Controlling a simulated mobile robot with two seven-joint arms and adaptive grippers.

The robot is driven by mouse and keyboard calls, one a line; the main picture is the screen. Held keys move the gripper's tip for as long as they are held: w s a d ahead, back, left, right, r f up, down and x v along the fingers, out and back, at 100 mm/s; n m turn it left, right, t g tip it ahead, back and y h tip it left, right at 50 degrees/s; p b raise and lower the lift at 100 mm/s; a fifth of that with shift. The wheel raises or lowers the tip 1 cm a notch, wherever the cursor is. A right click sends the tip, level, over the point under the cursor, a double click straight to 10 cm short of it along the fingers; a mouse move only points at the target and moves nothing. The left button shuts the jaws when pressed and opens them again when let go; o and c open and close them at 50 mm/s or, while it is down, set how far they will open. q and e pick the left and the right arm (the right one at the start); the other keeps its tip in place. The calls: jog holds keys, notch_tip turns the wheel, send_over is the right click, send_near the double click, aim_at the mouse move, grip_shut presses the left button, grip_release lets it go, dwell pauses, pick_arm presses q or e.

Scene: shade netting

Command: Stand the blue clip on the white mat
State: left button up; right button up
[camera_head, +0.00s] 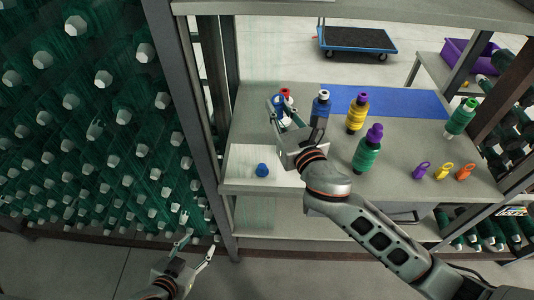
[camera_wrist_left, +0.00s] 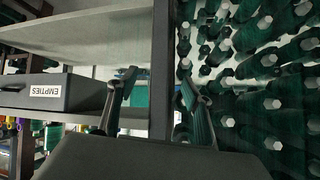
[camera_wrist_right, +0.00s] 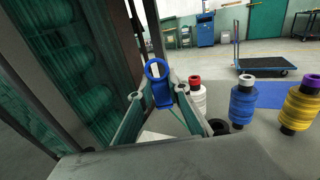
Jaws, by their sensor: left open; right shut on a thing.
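The blue clip (camera_wrist_right: 161,90) is held upright between the fingers of my right gripper (camera_wrist_right: 158,100), its ring at the top. In the head view the blue clip (camera_head: 276,100) is partly hidden by my right gripper (camera_head: 283,113), which is over the back of the table near the white mat. The white mat (camera_head: 240,164) lies at the table's front left, and a small blue object (camera_head: 262,170) sits on it. My left gripper (camera_head: 198,246) is open and empty, low in front of the net wall; it also shows in the left wrist view (camera_wrist_left: 158,80).
A white spool with a red top (camera_wrist_right: 196,95) and a blue spool (camera_head: 320,107) stand close to my right gripper. Yellow (camera_head: 357,114) and green (camera_head: 367,152) spools stand further right. Purple (camera_head: 421,171), yellow (camera_head: 443,171) and orange (camera_head: 464,172) clips are at the right. A post (camera_head: 190,100) borders the left.

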jog(key=shift+w+f, duration=0.1)
jog(key=shift+f, duration=0.15)
notch_tip(320, 180, down, 14)
jog(key=b, duration=0.5)
jog(key=shift+f, duration=0.25)
jog(key=shift+f+b, duration=0.4)
notch_tip(320, 180, down, 4)
jog(key=shift+f+b, duration=0.15)
jog(key=shift+b, duration=1.05)
pick_arm(q)
notch_tip(320, 180, down, 7)
jog(key=d, duration=0.2)
jog(key=shift+s+d+h, duration=0.25)
jog(key=shift+s+h, duration=0.05)
jog(key=shift+s, duration=0.1)
jog(key=shift+w+r, duration=0.1)
jog(key=shift+r, duration=0.2)
